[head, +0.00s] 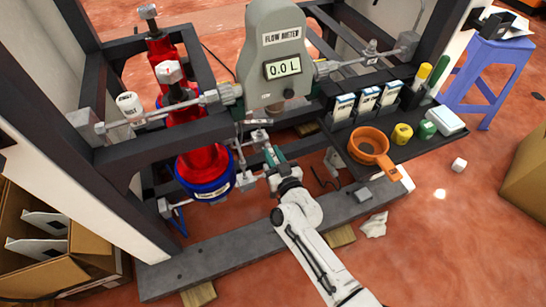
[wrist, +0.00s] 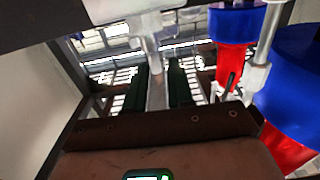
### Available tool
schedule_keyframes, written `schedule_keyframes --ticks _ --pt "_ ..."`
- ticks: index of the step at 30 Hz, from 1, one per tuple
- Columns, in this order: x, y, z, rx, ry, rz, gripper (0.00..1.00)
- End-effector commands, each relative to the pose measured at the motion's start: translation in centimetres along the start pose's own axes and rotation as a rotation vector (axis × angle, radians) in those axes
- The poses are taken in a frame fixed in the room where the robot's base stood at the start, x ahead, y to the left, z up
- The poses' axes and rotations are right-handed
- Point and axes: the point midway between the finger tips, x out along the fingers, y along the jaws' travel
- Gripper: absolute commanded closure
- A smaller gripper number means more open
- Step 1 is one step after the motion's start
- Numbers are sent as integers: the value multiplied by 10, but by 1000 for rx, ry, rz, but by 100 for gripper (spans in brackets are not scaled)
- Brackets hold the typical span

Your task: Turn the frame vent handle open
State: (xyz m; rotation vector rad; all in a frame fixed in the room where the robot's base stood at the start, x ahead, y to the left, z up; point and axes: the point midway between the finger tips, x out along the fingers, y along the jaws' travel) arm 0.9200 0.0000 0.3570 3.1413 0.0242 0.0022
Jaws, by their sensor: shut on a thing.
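My gripper (head: 270,150) reaches into the dark frame below the flow meter. In the wrist view, the two dark green fingers of my gripper (wrist: 155,84) stand on either side of a grey metal bar and are shut on it. This bar is the frame vent handle (wrist: 156,92), running upward from between the fingers toward a pale metal fitting. In the head view the handle is mostly hidden by the gripper and nearby pipes, so its exact angle is hard to tell. The flow meter (head: 275,40) above reads 0.0 L.
A red and blue cylinder (head: 203,160) stands left of my gripper; blue and red bodies (wrist: 233,45) fill the wrist view's right. A dark beam (head: 215,255) crosses in front.

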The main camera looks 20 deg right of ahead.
Motion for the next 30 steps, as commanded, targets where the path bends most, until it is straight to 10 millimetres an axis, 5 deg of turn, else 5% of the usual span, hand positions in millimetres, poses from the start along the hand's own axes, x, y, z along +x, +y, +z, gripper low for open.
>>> schedule_keyframes --ticks 5,6,12,23,30 --pt "0 -1 0 0 -2 -2 100" --pt "0 0 0 0 -2 -1 77" --pt "0 0 0 0 -2 -1 58" --pt "-8 0 1 1 -4 1 57" --pt "-47 0 0 1 -5 1 57"
